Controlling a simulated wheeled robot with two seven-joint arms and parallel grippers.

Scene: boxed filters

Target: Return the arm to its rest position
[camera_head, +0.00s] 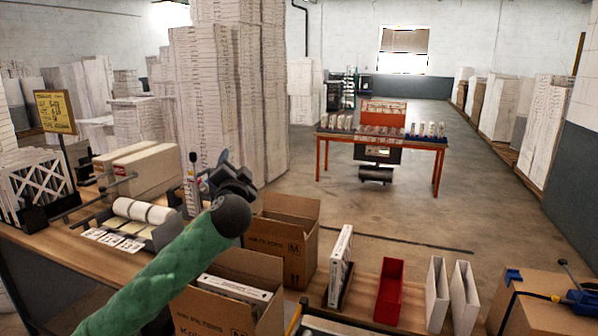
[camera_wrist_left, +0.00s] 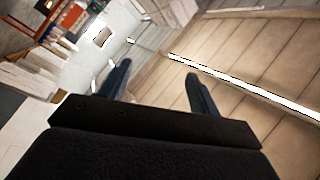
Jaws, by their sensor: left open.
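My left arm (camera_head: 165,275), in a green sleeve, comes in from the lower left in the head view. It reaches up over the front of the workbench. My left gripper (camera_head: 226,165) is dark and held up in the air at the arm's end, in front of the tall white stacks. In the left wrist view the two fingers (camera_wrist_left: 157,72) are spread apart with nothing between them. The wrist view looks tilted across the room, with the ceiling or wall boards behind the fingers. My right gripper is not in either view.
The workbench (camera_head: 30,237) holds a label machine with white rolls (camera_head: 145,211) and cartons. Below the gripper stand an open cardboard box (camera_head: 287,235), another (camera_head: 215,312), and a red bin (camera_head: 389,290). A blue tool (camera_head: 583,302) lies on a box at right. An orange table (camera_head: 380,140) stands behind open floor.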

